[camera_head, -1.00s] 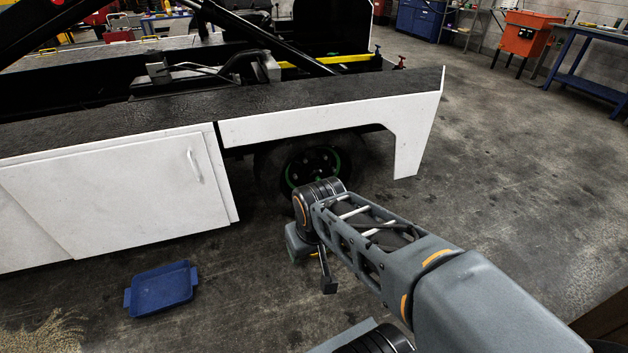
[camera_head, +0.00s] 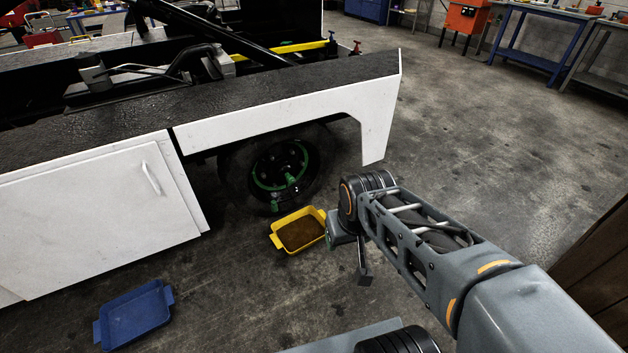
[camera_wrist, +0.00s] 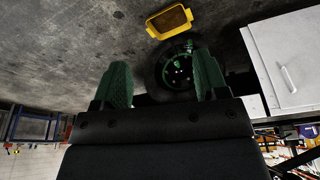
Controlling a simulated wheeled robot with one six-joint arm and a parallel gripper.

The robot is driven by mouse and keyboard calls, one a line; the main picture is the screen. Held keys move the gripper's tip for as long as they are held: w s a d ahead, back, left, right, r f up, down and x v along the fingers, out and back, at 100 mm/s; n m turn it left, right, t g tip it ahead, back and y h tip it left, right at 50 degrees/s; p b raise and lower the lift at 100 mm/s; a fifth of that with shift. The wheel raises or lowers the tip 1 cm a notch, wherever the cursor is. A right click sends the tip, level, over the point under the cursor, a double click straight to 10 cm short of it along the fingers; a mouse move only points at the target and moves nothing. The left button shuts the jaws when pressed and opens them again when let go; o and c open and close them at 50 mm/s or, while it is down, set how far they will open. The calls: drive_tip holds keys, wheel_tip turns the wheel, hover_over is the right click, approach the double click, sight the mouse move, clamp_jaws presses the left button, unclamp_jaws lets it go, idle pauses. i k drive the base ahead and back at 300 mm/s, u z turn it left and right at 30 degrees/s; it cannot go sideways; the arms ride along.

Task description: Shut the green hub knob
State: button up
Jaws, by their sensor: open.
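The dark wheel (camera_head: 236,178) sits under the white skirt of the loader, with a green ring and green fittings on its hub (camera_head: 278,165). A small green knob-like part (camera_head: 290,179) stands out low on the hub; whether it is open or shut is too small to tell. In the wrist view, which is upside down, the hub (camera_wrist: 178,68) shows between and beyond my green fingers, with a green part (camera_wrist: 188,46) at its edge. My gripper (camera_wrist: 160,62) is open and empty, apart from the hub. In the head view it is partly hidden by my arm, right of the wheel.
A yellow tray (camera_head: 325,228) with brown contents lies on the floor by the wheel, left of my gripper. A blue tray (camera_head: 168,296) lies at lower left. A white cabinet door (camera_head: 95,215) is left of the wheel. Open floor lies to the right.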

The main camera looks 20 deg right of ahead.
sight(289, 179)
drive_tip(key=u, duration=0.35)
drive_tip(key=i, duration=1.7)
drive_tip(key=z, duration=0.25)
